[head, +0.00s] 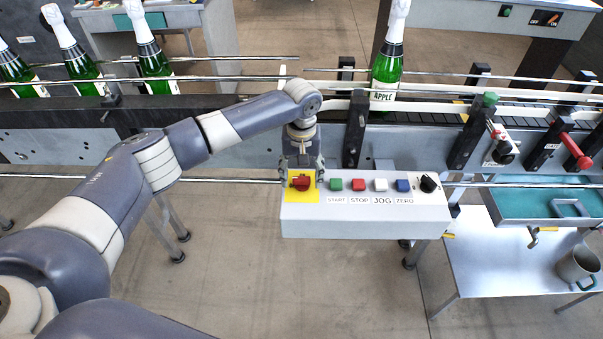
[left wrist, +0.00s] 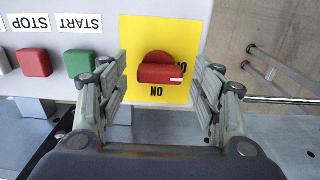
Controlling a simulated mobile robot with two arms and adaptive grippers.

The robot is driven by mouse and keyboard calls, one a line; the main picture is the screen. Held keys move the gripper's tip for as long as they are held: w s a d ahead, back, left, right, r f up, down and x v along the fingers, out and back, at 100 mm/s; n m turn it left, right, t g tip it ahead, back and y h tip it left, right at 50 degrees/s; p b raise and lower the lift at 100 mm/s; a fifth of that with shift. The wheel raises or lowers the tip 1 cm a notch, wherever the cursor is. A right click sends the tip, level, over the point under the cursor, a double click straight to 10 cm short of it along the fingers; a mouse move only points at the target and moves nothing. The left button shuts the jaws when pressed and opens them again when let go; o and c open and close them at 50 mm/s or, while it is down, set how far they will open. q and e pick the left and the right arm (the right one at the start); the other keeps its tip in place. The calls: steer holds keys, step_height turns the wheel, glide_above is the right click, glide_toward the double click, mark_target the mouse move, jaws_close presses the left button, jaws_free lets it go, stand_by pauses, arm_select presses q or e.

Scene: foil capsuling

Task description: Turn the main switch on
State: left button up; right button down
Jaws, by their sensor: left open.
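The main switch is a red rotary knob (head: 300,183) on a yellow plate (head: 291,196) at the left end of the grey control box (head: 360,220). In the left wrist view the knob (left wrist: 158,70) sits between my open fingers, with a gap on each side. Its grip bar lies across, and black lettering on the yellow plate (left wrist: 140,30) is partly covered by it. My left gripper (head: 301,172) is open at the knob, pointing down over the plate. In the left wrist view the gripper (left wrist: 162,82) holds nothing. My right gripper is not in view.
Green (head: 336,184), red (head: 358,184), white and blue buttons and a black dial (head: 429,183) sit right of the switch. A conveyor with rails runs behind, carrying a green bottle (head: 386,70).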

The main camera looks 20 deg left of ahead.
arm_select(q)
steer(key=c, duration=1)
steer(key=shift+c, duration=0.3)
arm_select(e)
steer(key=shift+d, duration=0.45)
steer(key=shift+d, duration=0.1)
